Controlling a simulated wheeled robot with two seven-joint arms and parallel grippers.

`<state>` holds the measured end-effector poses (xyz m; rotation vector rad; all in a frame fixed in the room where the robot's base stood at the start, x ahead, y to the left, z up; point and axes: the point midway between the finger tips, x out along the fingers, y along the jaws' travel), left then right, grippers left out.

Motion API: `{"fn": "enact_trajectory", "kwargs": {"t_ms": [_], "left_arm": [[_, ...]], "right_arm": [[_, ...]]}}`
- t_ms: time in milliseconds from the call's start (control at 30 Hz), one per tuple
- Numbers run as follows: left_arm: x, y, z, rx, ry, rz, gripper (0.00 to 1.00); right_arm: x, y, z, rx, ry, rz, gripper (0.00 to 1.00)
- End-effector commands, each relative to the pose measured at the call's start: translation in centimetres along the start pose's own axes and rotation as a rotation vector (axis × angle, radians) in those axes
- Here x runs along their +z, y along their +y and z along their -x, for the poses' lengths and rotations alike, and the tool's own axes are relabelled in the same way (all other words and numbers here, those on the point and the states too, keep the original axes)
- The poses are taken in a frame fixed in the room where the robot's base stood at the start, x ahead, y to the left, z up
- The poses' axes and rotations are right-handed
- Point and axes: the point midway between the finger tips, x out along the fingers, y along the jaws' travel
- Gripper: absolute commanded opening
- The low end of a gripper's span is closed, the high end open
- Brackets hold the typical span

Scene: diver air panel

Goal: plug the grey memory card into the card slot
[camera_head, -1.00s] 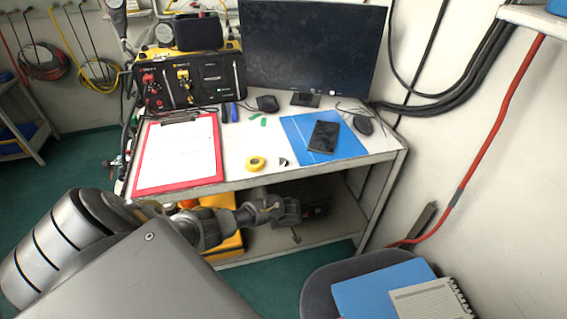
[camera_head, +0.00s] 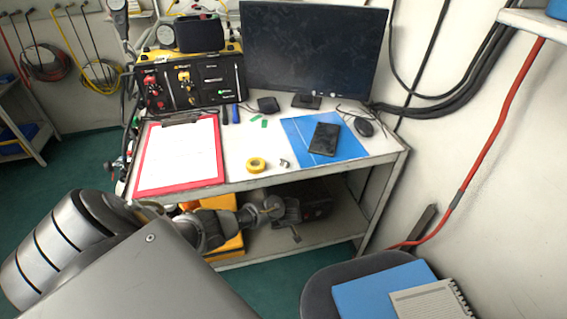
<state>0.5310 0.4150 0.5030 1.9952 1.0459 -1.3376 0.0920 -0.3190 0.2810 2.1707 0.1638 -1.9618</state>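A black panel (camera_head: 193,82) with red and yellow fittings stands at the back left of the table. It has small slot-like details at its right; I cannot tell which is the card slot. A tiny grey and dark piece (camera_head: 284,163) lies on the white table right of a yellow tape roll; it may be the memory card, but it is too small to be sure. My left gripper (camera_head: 292,217) is in front of and below the table's front edge, away from the panel and the small piece. Its fingers are too unclear to tell open from shut. My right gripper is out of view.
A clipboard (camera_head: 180,185) with a red border covers the table's left. The yellow tape roll (camera_head: 256,164) is near the front edge. A phone (camera_head: 324,139) lies on a blue folder (camera_head: 350,148). A monitor (camera_head: 312,52) stands behind. A chair (camera_head: 312,284) is at the front right.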

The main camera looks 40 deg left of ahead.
Motion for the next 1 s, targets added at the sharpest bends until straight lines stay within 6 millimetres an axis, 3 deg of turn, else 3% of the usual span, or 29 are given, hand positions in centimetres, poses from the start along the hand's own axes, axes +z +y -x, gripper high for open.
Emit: {"fn": "enact_trajectory", "kwargs": {"t_ms": [500,1000], "left_arm": [[-0.1,0.0,0.0,0.001,0.000,-0.001,0.00],[-0.7,0.0,-0.2,0.000,0.001,0.001,0.00]], "right_arm": [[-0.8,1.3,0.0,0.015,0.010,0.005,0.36],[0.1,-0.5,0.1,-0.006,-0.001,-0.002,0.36]]}}
